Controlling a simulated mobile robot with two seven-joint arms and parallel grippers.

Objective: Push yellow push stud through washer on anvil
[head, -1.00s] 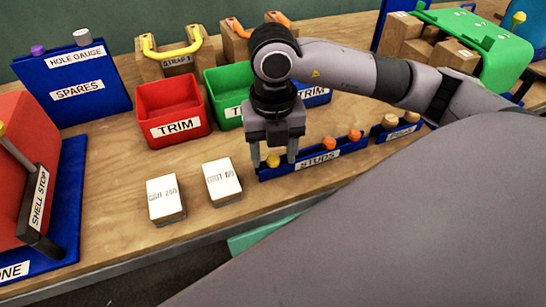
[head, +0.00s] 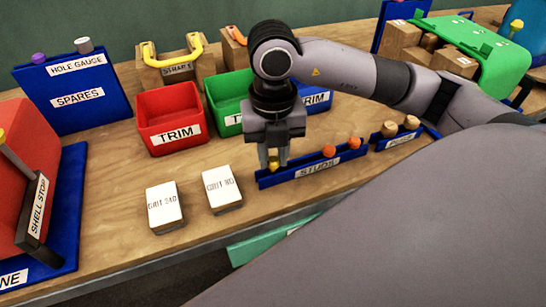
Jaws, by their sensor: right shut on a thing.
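A yellow push stud (head: 274,165) stands at the left end of the blue STUDS rack (head: 300,175). My right gripper (head: 273,160) points down over it, with its fingers shut on the stud. The stud is still at the rack; I cannot tell whether it is lifted clear. Orange studs (head: 329,151) stand further right in the same rack. No washer or anvil can be made out. My left gripper is not in view.
Two white grit blocks (head: 221,189) lie left of the rack. A red TRIM bin (head: 170,117) and a green bin (head: 228,99) stand behind. A red shell stop fixture (head: 25,150) is at far left. Bare wood shows between.

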